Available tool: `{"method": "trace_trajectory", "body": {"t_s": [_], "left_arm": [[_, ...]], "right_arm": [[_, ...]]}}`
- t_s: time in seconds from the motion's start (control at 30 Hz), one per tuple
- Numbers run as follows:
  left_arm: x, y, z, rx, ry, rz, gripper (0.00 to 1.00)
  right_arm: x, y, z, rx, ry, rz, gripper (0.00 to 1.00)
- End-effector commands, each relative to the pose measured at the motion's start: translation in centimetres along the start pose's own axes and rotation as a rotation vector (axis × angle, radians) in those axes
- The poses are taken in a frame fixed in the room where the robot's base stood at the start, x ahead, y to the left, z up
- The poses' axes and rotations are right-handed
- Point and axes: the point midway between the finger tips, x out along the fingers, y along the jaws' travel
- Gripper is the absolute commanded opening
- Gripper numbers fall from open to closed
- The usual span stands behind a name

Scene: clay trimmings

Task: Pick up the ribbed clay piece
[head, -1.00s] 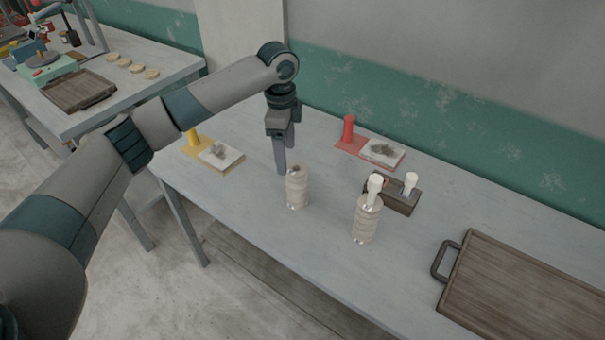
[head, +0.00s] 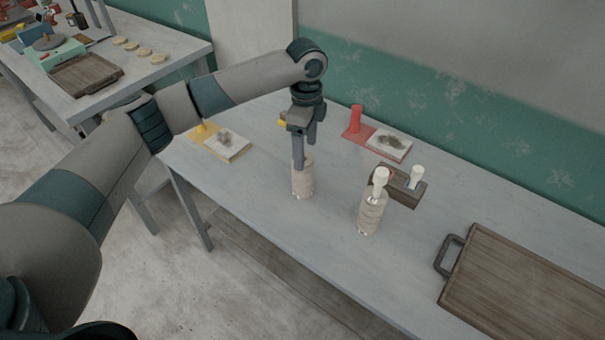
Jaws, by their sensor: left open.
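Two small beige cylinders with bands around them stand upright on the grey table: a left one (head: 303,184) and a right one (head: 370,213) with a white-topped part on it. Grey-brown clay scraps lie on two white slabs, one by the yellow stand (head: 226,138) and one by the red stand (head: 386,145). I cannot tell for certain which is the ribbed clay piece. My left gripper (head: 304,158) is open and points down at the left cylinder. One finger overlaps its top; I cannot tell whether they touch. My right gripper is not in view.
A dark block (head: 402,187) with a white-topped part stands behind the right cylinder. A wooden board (head: 530,290) with a dark handle lies at the right. A second table (head: 178,63) stands at the back left. The table's front middle is clear.

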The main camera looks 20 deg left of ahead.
Motion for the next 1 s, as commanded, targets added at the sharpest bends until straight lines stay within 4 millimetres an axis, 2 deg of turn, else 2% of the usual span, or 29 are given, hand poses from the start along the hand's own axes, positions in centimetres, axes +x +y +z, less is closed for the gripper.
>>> {"method": "trace_trajectory", "body": {"t_s": [0.3,0.43,0.6,1.0], "left_arm": [[5.5,0.2,0.1,-0.001,-0.001,0.004,0.68],[7.0,0.1,0.1,0.0,-0.001,0.002,0.68],[7.8,0.1,0.0,0.001,0.0,0.001,0.68],[8.2,0.2,0.1,0.0,-0.001,0.003,0.68]], "right_arm": [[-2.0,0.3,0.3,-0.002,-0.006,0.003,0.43],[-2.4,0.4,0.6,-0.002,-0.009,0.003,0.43],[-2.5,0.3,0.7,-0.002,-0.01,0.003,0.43],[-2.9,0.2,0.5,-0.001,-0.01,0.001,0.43]]}}
